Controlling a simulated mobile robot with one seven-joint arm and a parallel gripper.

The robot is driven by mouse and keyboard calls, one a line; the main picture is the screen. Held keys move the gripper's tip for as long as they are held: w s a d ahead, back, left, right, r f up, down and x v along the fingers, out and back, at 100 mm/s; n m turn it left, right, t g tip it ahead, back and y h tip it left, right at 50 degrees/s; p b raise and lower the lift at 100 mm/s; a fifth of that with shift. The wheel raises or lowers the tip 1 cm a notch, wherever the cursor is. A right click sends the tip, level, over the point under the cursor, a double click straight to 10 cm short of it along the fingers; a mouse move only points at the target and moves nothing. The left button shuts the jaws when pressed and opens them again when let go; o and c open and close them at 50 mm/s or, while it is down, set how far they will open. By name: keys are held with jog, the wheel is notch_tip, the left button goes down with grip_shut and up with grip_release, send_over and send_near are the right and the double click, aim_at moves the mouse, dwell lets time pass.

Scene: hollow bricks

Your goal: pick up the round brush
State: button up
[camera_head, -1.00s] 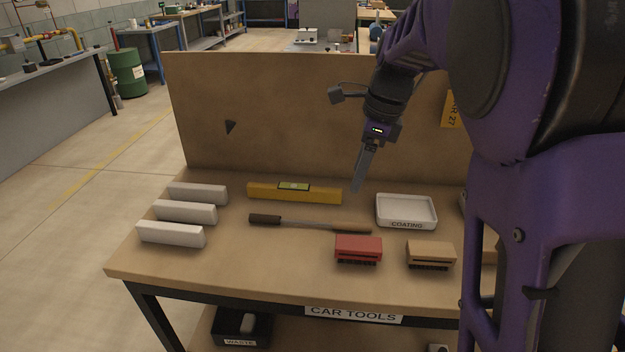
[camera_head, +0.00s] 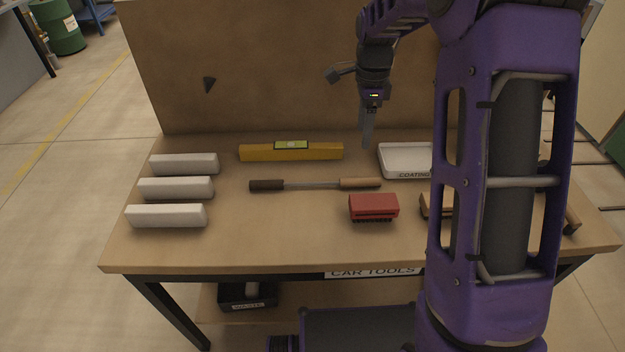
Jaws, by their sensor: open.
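The round brush appears to be the long thin tool lying flat on the workbench (camera_head: 240,240), with a dark brown cylindrical end (camera_head: 267,185), a grey rod and a light wooden handle (camera_head: 360,183) at the right. My gripper (camera_head: 367,144) points down above the bench, behind the brush's handle end in the picture. It is open and empty, seen edge-on, and apart from the brush. Nothing covers the brush.
A yellow spirit level (camera_head: 265,153) lies behind the brush. A red brush (camera_head: 374,207) sits in front; a white COATING tray (camera_head: 405,155) stands right. Several pale bricks (camera_head: 175,188) lie left. A back panel (camera_head: 270,80) rises behind. My arm hides part of a tan brush (camera_head: 424,206).

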send_over(357, 179)
jog(key=f, duration=1.1)
jog(key=shift+s+a+f+b, duration=0.1)
jog(key=shift+s+f+b, duration=0.15)
jog(key=shift+s+b, duration=0.1)
jog(key=shift+w+f, duration=0.2)
jog(key=shift+f, duration=1.1)
jog(key=shift+w+f, duration=0.2)
jog(key=shift+f, duration=1.1)
grip_shut()
